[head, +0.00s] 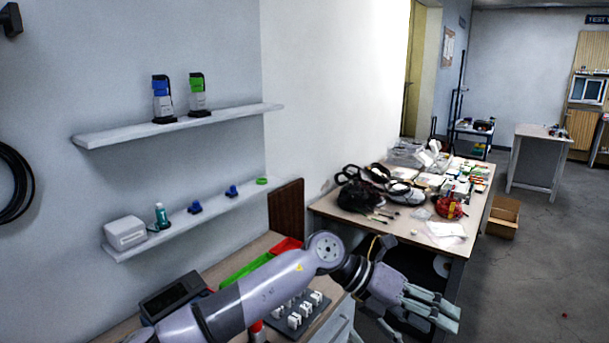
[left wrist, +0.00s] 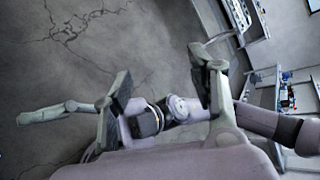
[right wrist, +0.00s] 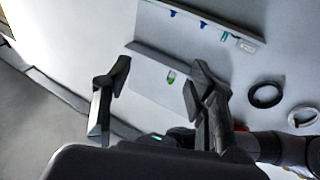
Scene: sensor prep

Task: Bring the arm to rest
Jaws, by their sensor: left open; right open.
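My left arm (head: 255,292) reaches across the front of the workbench in the head view. Its gripper (head: 440,308) hangs in front of the bench's right end, over the floor side. In the left wrist view the left gripper (left wrist: 163,85) has its two fingers spread, with floor and parts of my own body behind them and nothing between them. My right gripper (right wrist: 152,78) shows only in the right wrist view. Its fingers are spread and empty, facing a pale wall with shelves. The rest of the right arm is out of the head view.
Two wall shelves hold a blue device (head: 161,97), a green device (head: 197,92), a white box (head: 126,232) and small blue parts. White parts (head: 294,320) sit in a dark rack below my left arm. A cluttered table (head: 335,209) stands behind.

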